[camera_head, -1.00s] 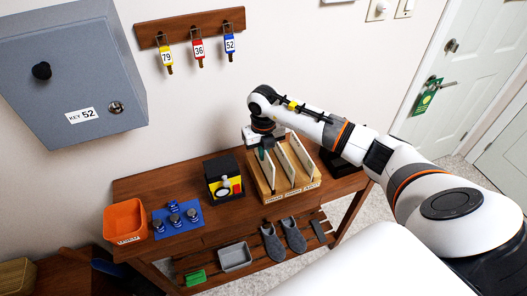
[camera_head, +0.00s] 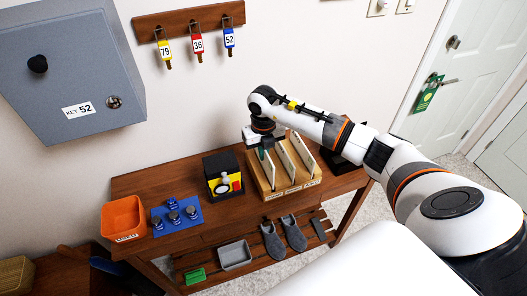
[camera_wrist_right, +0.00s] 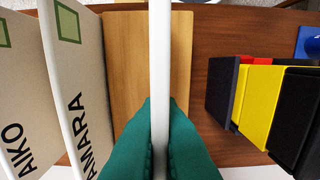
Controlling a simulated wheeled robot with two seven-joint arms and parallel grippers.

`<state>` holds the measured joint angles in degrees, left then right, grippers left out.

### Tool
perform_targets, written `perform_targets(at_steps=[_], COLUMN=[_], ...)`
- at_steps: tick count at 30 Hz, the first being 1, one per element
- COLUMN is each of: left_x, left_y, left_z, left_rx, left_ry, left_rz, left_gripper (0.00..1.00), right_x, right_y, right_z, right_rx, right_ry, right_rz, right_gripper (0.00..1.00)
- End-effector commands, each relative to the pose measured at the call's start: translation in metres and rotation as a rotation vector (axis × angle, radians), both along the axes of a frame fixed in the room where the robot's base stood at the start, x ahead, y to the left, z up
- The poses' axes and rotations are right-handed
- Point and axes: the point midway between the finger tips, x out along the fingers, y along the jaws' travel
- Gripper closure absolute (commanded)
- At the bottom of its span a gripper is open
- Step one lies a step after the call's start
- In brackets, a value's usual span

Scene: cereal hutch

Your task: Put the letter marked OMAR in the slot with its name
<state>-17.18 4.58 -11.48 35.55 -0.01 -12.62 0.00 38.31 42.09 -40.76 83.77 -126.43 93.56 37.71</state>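My right gripper (camera_head: 264,152) points down at the left side of the wooden letter sorter (camera_head: 263,191) on the table. Its green fingers (camera_wrist_right: 160,145) are shut on a thin white letter (camera_wrist_right: 160,55), seen edge-on in the wrist view, so its name is hidden. The letter is upright, over or in the leftmost slot; I cannot tell whether it touches the base. To its left in the wrist view stand the letters AMARA (camera_wrist_right: 82,70) and AIKO (camera_wrist_right: 22,90). The slot labels on the sorter's front are too small to read. My left gripper is not in view.
A black and yellow box (camera_head: 223,174) stands just left of the sorter. A blue mat (camera_head: 176,215) with several small items and an orange bin (camera_head: 123,217) are further left. Shoes (camera_head: 272,241) and a grey tray (camera_head: 235,255) sit on the lower shelf.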

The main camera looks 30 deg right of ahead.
Motion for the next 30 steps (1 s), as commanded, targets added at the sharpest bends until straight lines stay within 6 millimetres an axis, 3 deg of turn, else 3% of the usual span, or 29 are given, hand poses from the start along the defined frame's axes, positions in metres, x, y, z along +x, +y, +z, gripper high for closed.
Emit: perform_targets(at_steps=[30], left_x=[0.0], left_y=[0.0], left_z=[-0.011], left_rx=[0.0], left_ry=[0.0], left_rz=[0.001], left_gripper=[0.64], right_x=[0.0], right_y=[0.0], right_z=[-0.014], right_rx=[0.0], right_ry=[0.0], right_rz=[0.0], right_gripper=[1.0])
